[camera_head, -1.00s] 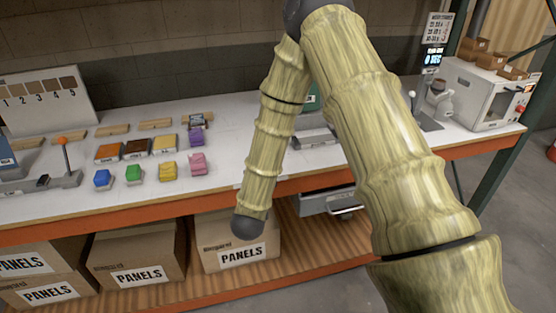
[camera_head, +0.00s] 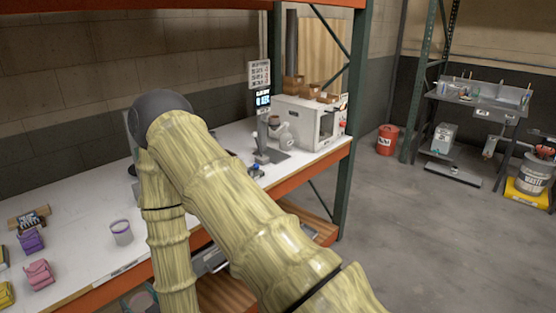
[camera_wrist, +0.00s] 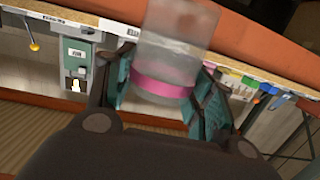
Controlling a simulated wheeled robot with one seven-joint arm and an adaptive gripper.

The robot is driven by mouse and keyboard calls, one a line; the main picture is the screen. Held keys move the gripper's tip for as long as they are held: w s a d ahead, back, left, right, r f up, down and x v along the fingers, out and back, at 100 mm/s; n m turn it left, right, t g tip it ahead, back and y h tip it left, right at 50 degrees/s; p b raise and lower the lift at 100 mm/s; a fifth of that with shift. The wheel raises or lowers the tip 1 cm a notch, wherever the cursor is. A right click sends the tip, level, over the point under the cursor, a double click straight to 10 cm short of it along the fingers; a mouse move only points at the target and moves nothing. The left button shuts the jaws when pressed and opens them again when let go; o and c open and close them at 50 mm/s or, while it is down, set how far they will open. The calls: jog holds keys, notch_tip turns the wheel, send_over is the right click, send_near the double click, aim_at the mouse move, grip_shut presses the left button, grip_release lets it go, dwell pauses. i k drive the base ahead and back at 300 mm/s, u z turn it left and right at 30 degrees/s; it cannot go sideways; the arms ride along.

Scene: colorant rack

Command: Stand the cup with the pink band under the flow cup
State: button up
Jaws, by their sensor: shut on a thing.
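The cup with the pink band (camera_wrist: 165,88) is between the teal fingers of my gripper (camera_wrist: 168,92) in the wrist view. It is clear or frosted, and the fingers are shut on it at the band. Its surroundings there look tilted. In the head view my arm hides the gripper and the held cup. A grey metal cup on a stand (camera_head: 285,134), perhaps the flow cup, is at the back right of the bench, beside a small lit display (camera_head: 263,99). The space below it is small and hard to make out.
Another cup with a purple band (camera_head: 121,232) stands on the white bench (camera_head: 75,218). A white box-shaped machine (camera_head: 310,120) stands at the bench's right end. Open floor (camera_head: 400,230) lies right of it.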

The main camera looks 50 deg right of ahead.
aim_at(273, 155)
jog(key=z, duration=3.05)
jog(key=i, duration=5)
jog(key=u, duration=1.9)
